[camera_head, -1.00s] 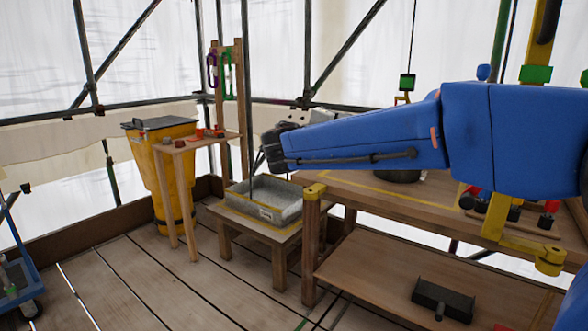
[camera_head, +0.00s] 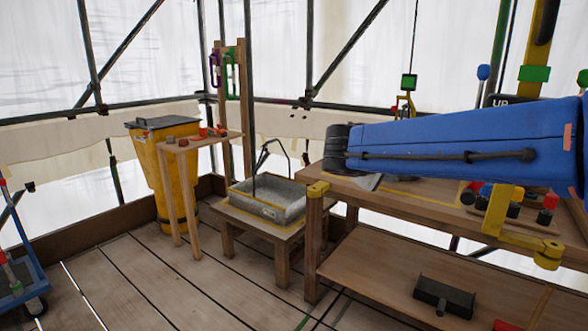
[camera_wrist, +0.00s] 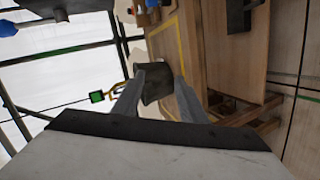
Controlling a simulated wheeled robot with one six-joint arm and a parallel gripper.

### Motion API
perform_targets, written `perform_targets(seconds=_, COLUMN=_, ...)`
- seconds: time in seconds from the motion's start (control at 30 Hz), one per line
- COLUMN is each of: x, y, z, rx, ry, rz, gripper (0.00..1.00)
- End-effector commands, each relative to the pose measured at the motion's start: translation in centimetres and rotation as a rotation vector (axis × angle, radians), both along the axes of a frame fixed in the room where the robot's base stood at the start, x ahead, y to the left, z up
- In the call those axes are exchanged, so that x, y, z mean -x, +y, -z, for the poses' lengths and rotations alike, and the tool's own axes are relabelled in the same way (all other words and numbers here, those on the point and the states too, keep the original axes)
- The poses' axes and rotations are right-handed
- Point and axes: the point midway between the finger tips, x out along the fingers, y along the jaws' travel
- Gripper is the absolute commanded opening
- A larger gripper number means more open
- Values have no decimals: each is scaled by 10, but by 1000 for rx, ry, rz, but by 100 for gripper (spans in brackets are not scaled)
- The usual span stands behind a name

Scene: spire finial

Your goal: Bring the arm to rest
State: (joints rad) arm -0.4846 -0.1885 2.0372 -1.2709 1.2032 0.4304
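My blue arm reaches in from the right in the head view, over the workbench (camera_head: 340,187). Its black wrist is above the bench's left end. My gripper (camera_wrist: 158,80) shows in the wrist view as two grey fingers spread apart. A dark block-like thing shows between and beyond the fingertips; it looks apart from them, and I see nothing held. In the head view the fingers are mostly hidden by the wrist.
A grey metal tray (camera_head: 240,197) with a raised wire handle sits on a low wooden table, left of the bench. A yellow bin (camera_head: 178,190) and narrow wooden stand (camera_head: 168,200) are farther left. Coloured-handled tools (camera_head: 545,217) stand at the bench's right. Floor in front is clear.

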Motion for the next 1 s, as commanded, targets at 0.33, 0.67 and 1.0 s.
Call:
perform_targets(seconds=0.33, x=137, y=-75, z=98, rx=-379, ry=206, rz=140, gripper=38)
perform_targets(seconds=0.67, x=254, y=-67, z=180, rx=-784, ry=275, rz=208, gripper=38)
perform_targets(seconds=1.0, x=310, y=-32, z=223, rx=-1075, ry=240, rz=221, gripper=38)
